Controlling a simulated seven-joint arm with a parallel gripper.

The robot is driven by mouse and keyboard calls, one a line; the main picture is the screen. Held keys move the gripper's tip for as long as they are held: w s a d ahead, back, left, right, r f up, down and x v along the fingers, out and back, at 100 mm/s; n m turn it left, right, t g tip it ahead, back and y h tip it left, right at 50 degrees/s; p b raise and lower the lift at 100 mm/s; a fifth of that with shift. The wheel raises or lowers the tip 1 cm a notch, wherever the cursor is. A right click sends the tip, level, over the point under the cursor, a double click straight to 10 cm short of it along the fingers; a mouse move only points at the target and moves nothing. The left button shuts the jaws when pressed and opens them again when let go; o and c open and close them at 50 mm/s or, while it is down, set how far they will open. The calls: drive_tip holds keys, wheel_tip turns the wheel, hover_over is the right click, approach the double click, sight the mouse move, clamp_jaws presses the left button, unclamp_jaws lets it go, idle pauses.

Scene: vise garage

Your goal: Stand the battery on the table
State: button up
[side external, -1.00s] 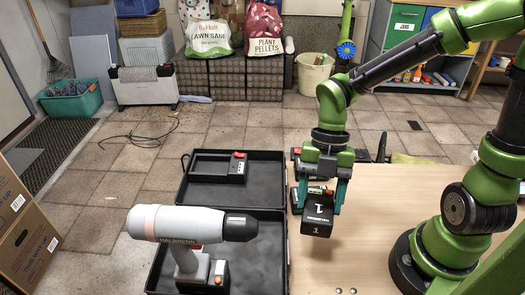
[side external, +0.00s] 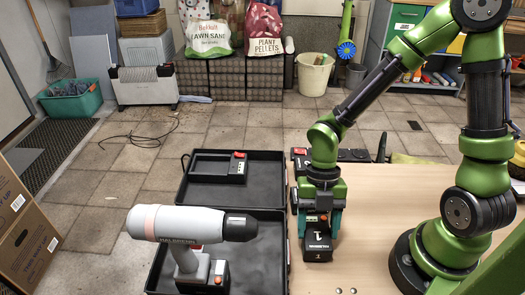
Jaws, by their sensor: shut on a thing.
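The battery (side external: 318,248) is a black block with a white "1" and white lettering on its side and a red part near its top. It is upright at the table's left part, and its bottom appears at or very near the table (side external: 362,215); I cannot tell whether it touches. My gripper (side external: 317,222) points straight down and is shut on the battery's upper part, with a teal finger on each side. The fingers hide part of the battery's top.
An open black case (side external: 284,245) lies left of the battery. A grey and black drill (side external: 190,225) stands in it, and a charger with a red part (side external: 218,167) lies in its lid. More dark items (side external: 350,155) sit behind my gripper. The table right of the battery is clear.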

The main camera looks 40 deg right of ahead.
drive_tip(key=shift+f, duration=0.1)
drive_tip(key=o, duration=1.4)
drive_tip(key=shift+o, duration=0.2)
